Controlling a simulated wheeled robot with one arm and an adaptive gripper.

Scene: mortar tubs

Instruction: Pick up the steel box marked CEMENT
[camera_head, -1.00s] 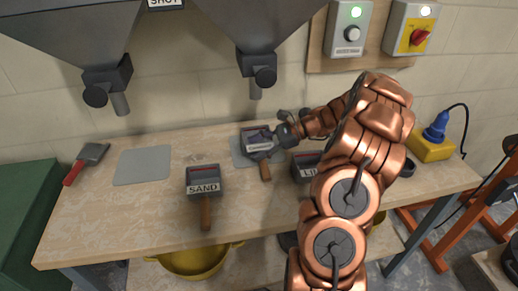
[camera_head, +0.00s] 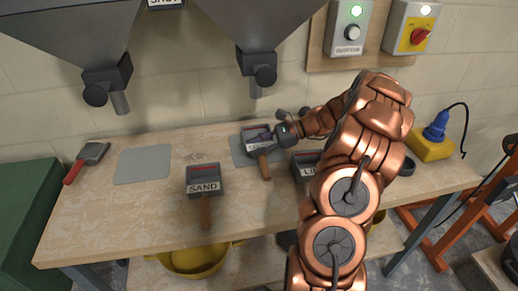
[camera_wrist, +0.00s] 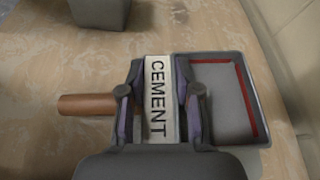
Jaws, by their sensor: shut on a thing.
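The steel box marked CEMENT (camera_wrist: 221,88) fills the middle of the wrist view, with its white label, a red line inside its rim and a brown wooden handle (camera_wrist: 86,104). In the head view the box (camera_head: 255,134) sits at the back of the bench over a grey mat, partly covered by my gripper. My gripper (camera_wrist: 160,100) is shut on the box, its two fingers on either side of the label part. In the head view my gripper (camera_head: 284,134) reaches in from the right. Whether the box touches the mat is hard to tell.
A SAND box (camera_head: 204,180) stands left of the CEMENT box, and a partly hidden box (camera_head: 305,166) stands close to its right under my arm. Hopper spouts (camera_head: 255,88) hang above. An empty grey mat (camera_head: 142,165) and a red-handled scraper (camera_head: 88,160) lie left.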

